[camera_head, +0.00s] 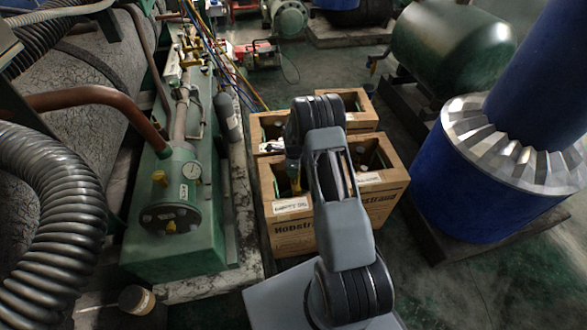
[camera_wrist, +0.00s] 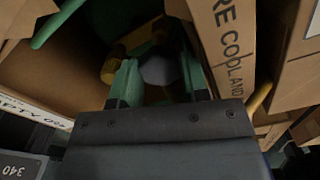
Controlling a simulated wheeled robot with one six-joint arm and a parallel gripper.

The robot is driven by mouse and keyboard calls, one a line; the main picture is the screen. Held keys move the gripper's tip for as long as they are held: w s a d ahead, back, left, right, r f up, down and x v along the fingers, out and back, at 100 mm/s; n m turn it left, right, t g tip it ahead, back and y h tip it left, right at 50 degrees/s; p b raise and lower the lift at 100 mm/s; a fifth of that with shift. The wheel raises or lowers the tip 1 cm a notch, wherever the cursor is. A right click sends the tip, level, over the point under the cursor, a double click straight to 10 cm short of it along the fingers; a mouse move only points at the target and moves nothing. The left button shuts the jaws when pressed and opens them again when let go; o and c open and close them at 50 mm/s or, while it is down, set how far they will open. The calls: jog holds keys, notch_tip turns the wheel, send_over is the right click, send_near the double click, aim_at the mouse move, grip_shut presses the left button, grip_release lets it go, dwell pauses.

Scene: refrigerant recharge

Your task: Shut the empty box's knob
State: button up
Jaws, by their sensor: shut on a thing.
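The front cardboard box (camera_head: 283,240) stands on the floor with its top open in the head view, a white label (camera_head: 291,205) on its upper front edge. My gripper (camera_head: 294,180) reaches down into the left compartment of this box. In the wrist view, my gripper (camera_wrist: 158,84) has its two green fingers on either side of a grey rounded knob (camera_wrist: 158,68), shut on it. A brass-coloured fitting (camera_wrist: 112,68) and green cylinder parts show around the knob. The knob's turned position cannot be told, and the fingers hide its sides.
Other open boxes (camera_head: 356,104) stand close behind. Cardboard walls (camera_wrist: 222,40) flank my gripper closely. A green machine with a gauge (camera_head: 192,171) is at left, and a large blue column (camera_head: 465,200) at right. Floor (camera_head: 430,270) is clear at front right.

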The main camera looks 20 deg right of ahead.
jog(key=shift+w+m, duration=0.1)
jog(key=shift+m, duration=1.4)
jog(key=o, duration=0.9)
jog(key=shift+a, duration=0.1)
jog(key=shift+r, duration=0.1)
